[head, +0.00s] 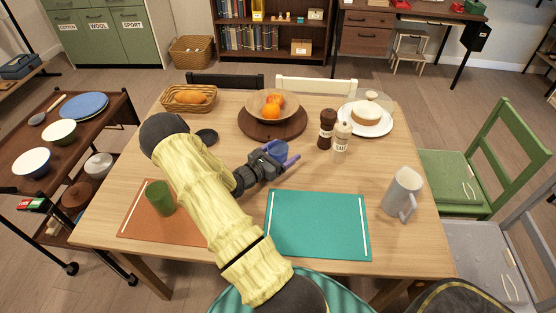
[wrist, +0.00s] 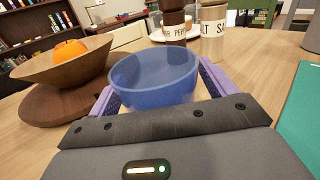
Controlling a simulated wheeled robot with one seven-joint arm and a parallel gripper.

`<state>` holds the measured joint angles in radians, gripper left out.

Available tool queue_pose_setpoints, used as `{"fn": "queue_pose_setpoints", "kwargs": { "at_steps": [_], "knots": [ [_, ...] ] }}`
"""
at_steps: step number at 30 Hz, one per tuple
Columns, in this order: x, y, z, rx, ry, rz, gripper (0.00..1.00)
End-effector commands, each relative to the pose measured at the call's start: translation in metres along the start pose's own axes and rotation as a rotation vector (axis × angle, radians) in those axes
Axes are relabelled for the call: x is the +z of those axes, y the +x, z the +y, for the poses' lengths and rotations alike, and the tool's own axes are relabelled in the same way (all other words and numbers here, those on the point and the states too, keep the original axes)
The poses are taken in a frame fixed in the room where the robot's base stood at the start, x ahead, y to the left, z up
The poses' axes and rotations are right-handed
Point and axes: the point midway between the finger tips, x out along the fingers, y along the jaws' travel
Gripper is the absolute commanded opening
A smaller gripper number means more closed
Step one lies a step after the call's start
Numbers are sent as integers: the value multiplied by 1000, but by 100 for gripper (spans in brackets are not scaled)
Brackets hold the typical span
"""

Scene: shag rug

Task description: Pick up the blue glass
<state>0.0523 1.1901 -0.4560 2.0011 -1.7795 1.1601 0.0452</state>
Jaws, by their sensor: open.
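The blue glass (wrist: 153,78) is a rounded, translucent, bowl-like cup standing upright in the wrist view. It also shows in the head view (head: 277,150), partly hidden by my gripper. My gripper (wrist: 156,92) is open, with one purple finger on each side of the glass. In the head view, my gripper (head: 280,154) is low over the middle of the table, its fingers around the glass. I cannot tell whether either finger touches it. The lower part of the glass is hidden behind the gripper body.
A wooden fruit bowl (wrist: 62,66) on a round board (head: 256,130) stands close by, left in the wrist view. Pepper (head: 326,130) and salt (head: 341,138) shakers stand right of the glass. A teal placemat (head: 320,225) lies in front; a green cup (head: 159,198) is left.

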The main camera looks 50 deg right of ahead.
Motion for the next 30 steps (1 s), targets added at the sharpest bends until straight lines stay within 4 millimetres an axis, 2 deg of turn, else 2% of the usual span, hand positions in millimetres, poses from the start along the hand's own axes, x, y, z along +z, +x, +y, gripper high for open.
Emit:
{"fn": "queue_pose_setpoints", "kwargs": {
  "at_steps": [6, 14, 23, 26, 30],
  "knots": [
    [0, 0, 0, 0, 0, 0, 82],
    [0, 0, 0, 0, 0, 0, 31],
    [4, 0, 0, 0, 2, -1, 30],
    [13, 0, 0, 0, 3, -2, 30],
    [36, 0, -1, 1, 4, -2, 30]
  ]
}}
